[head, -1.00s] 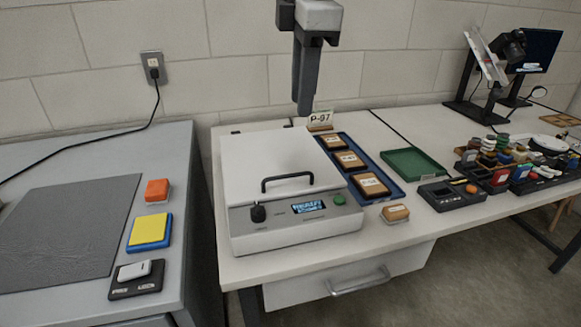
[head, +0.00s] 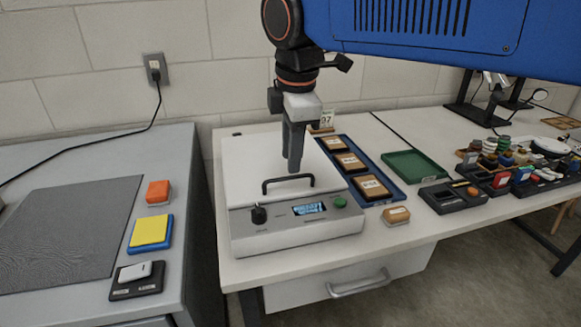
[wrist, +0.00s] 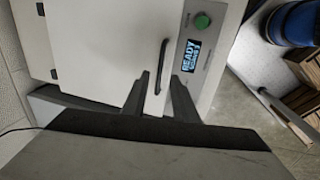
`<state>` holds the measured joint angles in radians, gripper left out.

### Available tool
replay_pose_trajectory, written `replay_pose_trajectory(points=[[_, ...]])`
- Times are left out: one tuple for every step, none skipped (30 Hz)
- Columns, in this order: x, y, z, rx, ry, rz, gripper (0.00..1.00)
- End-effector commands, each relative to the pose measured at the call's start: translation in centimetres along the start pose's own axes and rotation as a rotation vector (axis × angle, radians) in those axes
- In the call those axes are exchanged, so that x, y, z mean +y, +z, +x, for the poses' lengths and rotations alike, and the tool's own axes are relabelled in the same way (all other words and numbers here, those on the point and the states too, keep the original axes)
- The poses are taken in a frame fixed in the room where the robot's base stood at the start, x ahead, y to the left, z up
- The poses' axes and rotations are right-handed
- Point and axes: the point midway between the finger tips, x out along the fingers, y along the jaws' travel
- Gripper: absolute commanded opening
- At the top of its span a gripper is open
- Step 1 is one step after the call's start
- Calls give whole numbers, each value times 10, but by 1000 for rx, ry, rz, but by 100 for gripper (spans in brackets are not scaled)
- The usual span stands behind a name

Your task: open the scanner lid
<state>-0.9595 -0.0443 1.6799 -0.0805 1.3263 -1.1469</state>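The scanner (head: 290,236) is a light grey box on the white table, and its display reads READY. Its white lid (head: 245,165) lies flat and shut, with a dark bar handle (head: 288,183) near the front edge. My gripper (head: 293,170) points down over the lid, its fingertips close to the handle. In the wrist view my gripper (wrist: 159,78) is open, with the handle (wrist: 162,60) showing between its two separated fingers. I cannot tell whether the fingers touch the handle or are still above it.
A black knob (head: 259,214) and green button (head: 340,202) are on the scanner front. A blue tray (head: 392,190) of brown boxes stands close on the right, with a green tray (head: 414,165) beyond. A grey bench (head: 190,210) is at left. The wall is behind.

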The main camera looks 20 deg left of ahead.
Motion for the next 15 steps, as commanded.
replay_pose_trajectory(points=[[0, 0, 9, -1, -2, 0, 26], [0, 0, 14, -1, -2, 0, 26], [0, 0, 19, -1, -2, 0, 26], [0, 0, 23, -1, -2, 0, 26], [0, 0, 26, -1, -2, 0, 26], [0, 0, 30, -1, -2, 0, 26], [0, 0, 33, -1, -2, 0, 26], [0, 0, 35, -1, -1, 0, 26], [0, 0, 38, 0, -1, 0, 26], [0, 0, 39, 0, -1, 0, 26], [0, 0, 40, 0, -1, 0, 26], [0, 0, 42, 0, -1, 0, 26], [0, 0, 42, 0, -1, 0, 26], [0, 0, 43, 0, -1, 0, 26], [0, 0, 43, 0, 0, 0, 26]])
